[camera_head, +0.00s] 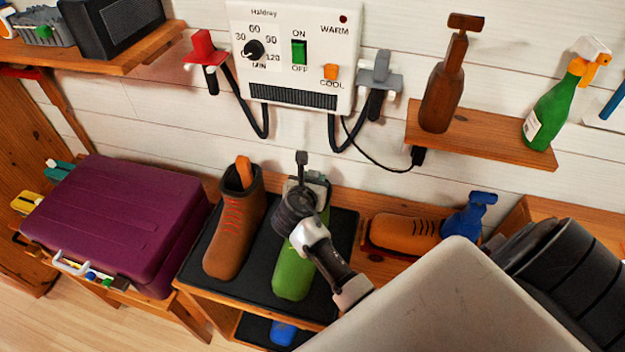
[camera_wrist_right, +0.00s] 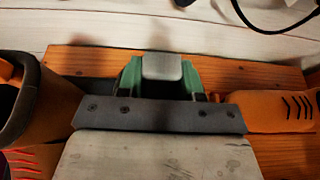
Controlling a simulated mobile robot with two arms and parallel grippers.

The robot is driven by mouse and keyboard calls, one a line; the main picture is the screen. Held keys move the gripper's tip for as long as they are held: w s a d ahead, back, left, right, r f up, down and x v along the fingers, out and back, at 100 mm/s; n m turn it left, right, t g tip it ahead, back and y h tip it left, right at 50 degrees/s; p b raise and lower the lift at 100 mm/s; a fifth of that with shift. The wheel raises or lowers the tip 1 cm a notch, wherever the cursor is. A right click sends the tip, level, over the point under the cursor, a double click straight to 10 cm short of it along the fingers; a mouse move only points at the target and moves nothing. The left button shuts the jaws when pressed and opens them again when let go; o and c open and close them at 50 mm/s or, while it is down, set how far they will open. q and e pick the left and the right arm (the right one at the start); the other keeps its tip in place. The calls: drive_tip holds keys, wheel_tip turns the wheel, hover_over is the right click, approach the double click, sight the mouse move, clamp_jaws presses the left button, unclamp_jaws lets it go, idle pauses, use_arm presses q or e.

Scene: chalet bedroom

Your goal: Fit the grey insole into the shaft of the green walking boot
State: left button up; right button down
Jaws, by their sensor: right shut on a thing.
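The green walking boot (camera_head: 290,272) stands on the black-matted rack, its shaft at the back, partly hidden by my right gripper. My right gripper (camera_head: 309,190) is over the boot's shaft, shut on the grey insole. In the right wrist view the light grey end of the insole (camera_wrist_right: 162,67) shows just beyond the gripper's dark bar, between two green sides (camera_wrist_right: 130,78) that look like the boot's shaft. How deep the insole sits in the shaft is hidden. My left gripper is not in view.
A brown boot (camera_head: 228,243) with red laces stands left of the green one, an orange piece upright in its shaft. An orange-brown shoe (camera_head: 405,231) lies to the right, beside a blue object (camera_head: 470,213). A purple suitcase (camera_head: 115,220) is at left. Dryer hoses (camera_head: 338,135) hang behind.

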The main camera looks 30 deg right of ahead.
drive_tip(key=shift+s+a+f, duration=0.1)
drive_tip(key=shift+s+f, duration=0.1)
drive_tip(key=shift+f, duration=0.4)
drive_tip(key=c, duration=0.7)
unclamp_jaws()
drive_tip(key=shift+f, duration=0.15)
drive_tip(key=shift+c, duration=0.2)
drive_tip(key=shift+r, duration=0.4)
drive_tip(key=r+v, duration=0.1)
drive_tip(key=v, duration=1.1)
drive_tip(key=shift+w, duration=0.3)
